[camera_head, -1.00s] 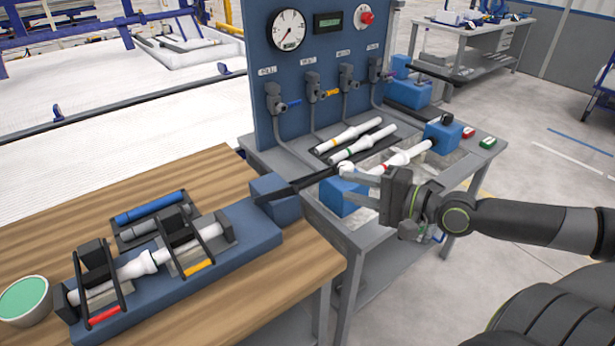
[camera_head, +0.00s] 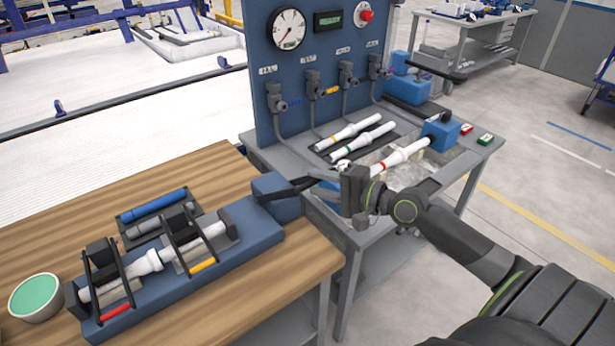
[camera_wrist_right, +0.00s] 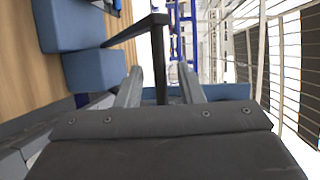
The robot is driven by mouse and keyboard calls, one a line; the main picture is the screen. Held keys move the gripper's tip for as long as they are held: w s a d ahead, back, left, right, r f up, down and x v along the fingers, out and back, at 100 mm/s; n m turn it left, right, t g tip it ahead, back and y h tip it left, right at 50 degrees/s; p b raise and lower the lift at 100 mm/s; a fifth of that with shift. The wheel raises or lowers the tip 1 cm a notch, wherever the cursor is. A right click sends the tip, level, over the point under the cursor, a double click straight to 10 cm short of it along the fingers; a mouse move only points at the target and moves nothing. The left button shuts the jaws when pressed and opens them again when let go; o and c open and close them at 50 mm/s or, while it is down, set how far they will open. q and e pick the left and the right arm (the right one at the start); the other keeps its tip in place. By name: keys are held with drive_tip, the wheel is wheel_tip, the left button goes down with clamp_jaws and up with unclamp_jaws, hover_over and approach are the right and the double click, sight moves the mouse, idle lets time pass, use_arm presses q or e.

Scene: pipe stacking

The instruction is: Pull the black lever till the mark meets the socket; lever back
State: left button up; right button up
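The black lever (camera_head: 290,189) slants up and right from the blue block at the right end of the pipe fixture (camera_head: 235,262). White pipe parts (camera_head: 148,262) lie end to end in the fixture under two black clamps. The mark and the depth in the socket are too small to tell. My right gripper (camera_head: 322,180) is at the lever's free end. In the right wrist view, the lever (camera_wrist_right: 160,62) runs between its two fingers (camera_wrist_right: 160,82), with gaps on both sides, so it looks open. My left gripper is out of view.
A green-filled bowl (camera_head: 36,296) and a tray with a blue tube (camera_head: 152,206) share the wooden table (camera_head: 200,178). The grey test bench (camera_head: 477,160) beyond holds white pipes, a red-banded pipe (camera_head: 402,155) and a gauge panel (camera_head: 330,50).

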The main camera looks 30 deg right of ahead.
drive_tip(key=shift+x, duration=1.7)
clamp_jaws()
